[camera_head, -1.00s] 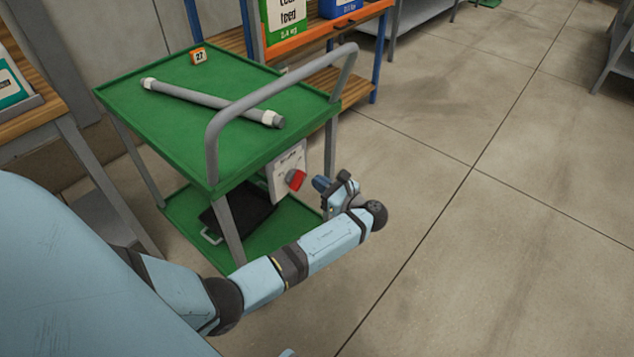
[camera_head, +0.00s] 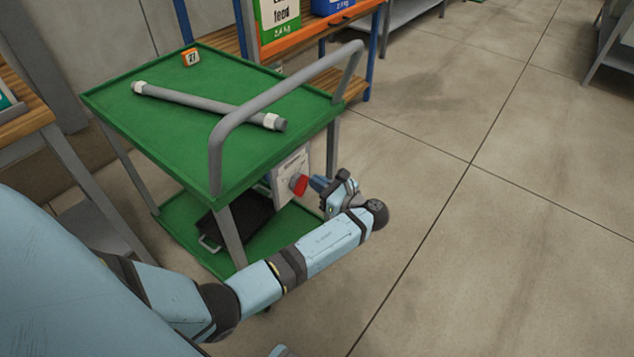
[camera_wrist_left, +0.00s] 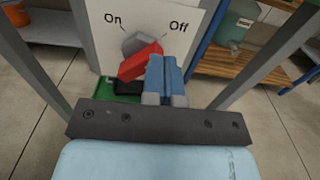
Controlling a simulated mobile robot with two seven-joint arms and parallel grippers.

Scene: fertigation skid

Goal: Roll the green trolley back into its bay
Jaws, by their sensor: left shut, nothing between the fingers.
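The green trolley (camera_head: 215,100) stands at the left centre of the head view, with a grey push handle (camera_head: 275,90) at its near right end. A white panel (camera_head: 285,180) hangs under the top tray and carries a red switch lever (camera_head: 299,184). In the left wrist view the panel (camera_wrist_left: 190,42) reads "On" and "Off", and the red lever (camera_wrist_left: 140,62) is tilted, its grey hub (camera_wrist_left: 138,42) between the words. My left gripper (camera_head: 318,184) is shut and empty, its blue fingers (camera_wrist_left: 167,78) just right of the lever; contact is unclear. My right gripper is out of view.
A grey pipe with white ends (camera_head: 200,104) and an orange numbered block (camera_head: 191,57) lie on the top tray. A dark case (camera_head: 235,222) sits on the lower shelf. A wooden bench (camera_head: 25,112) is at left, an orange-edged shelf (camera_head: 315,37) behind. Floor at right is clear.

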